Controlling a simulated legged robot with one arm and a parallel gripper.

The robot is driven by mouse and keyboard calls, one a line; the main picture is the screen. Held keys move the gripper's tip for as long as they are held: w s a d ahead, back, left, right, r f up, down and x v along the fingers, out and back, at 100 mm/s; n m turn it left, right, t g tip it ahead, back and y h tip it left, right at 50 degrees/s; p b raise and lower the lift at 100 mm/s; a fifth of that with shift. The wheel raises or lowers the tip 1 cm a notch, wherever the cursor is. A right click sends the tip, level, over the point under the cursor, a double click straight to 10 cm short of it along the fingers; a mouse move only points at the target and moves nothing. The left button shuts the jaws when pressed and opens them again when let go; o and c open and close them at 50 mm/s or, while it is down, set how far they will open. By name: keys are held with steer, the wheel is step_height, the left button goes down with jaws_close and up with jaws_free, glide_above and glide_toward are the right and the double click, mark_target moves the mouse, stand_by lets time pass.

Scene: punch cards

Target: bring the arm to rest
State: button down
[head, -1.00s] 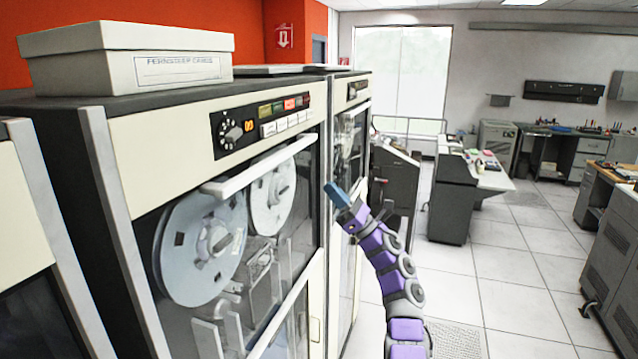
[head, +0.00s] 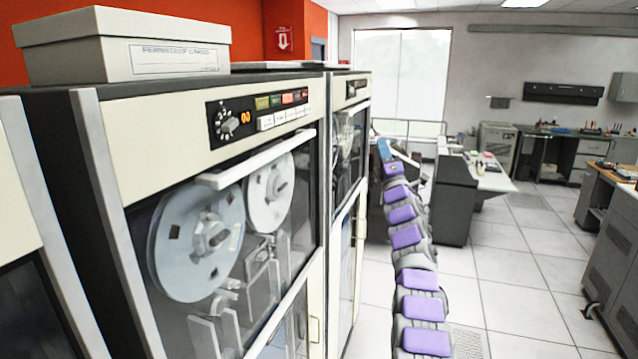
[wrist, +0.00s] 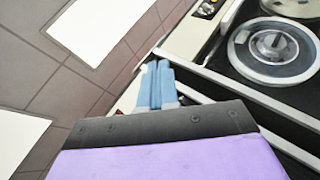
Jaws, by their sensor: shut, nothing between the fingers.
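My gripper (head: 384,150) has blue fingers and sits at the end of my purple and grey arm, which reaches forward and up in the head view. In the wrist view the two blue fingers (wrist: 156,86) lie side by side, shut, with nothing between them. In the head view the gripper is to the right of the tape cabinets and apart from them in the picture.
A tape cabinet (head: 160,120) with two reels and a white handle bar (head: 258,160) stands close on the left. A white card box (head: 125,48) lies on top. A grey console (head: 455,200) stands beyond the arm. Tiled floor (head: 520,270) is clear at right.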

steer(key=s+a+f+m+g+h+b, duration=0.1)
steer(key=s+f+m+g+h, duration=0.3)
steer(key=s+f+m+g, duration=0.6)
steer(key=s+f+m+g+h+b, duration=0.25)
steer(key=s+f+m+g, duration=0.35)
steer(key=s, duration=0.7)
steer(key=s+a+f+m+g, duration=0.1)
steer(key=s+f, duration=0.5)
steer(key=s, duration=1.1)
steer(key=s+a+f+m+g+b, duration=0.1)
steer(key=s+f+m+g, duration=0.3)
steer(key=s, duration=1.3)
steer(key=s+a+f+m+g, duration=0.2)
steer(key=s+f+g, duration=0.4)
steer(key=s, duration=1.1)
step_height(320, 180, down, 4)
steer(key=shift+a+r+m+y, duration=0.15)
steer(key=shift+r+m+y, duration=0.1)
steer(key=shift+m+y, duration=0.1)
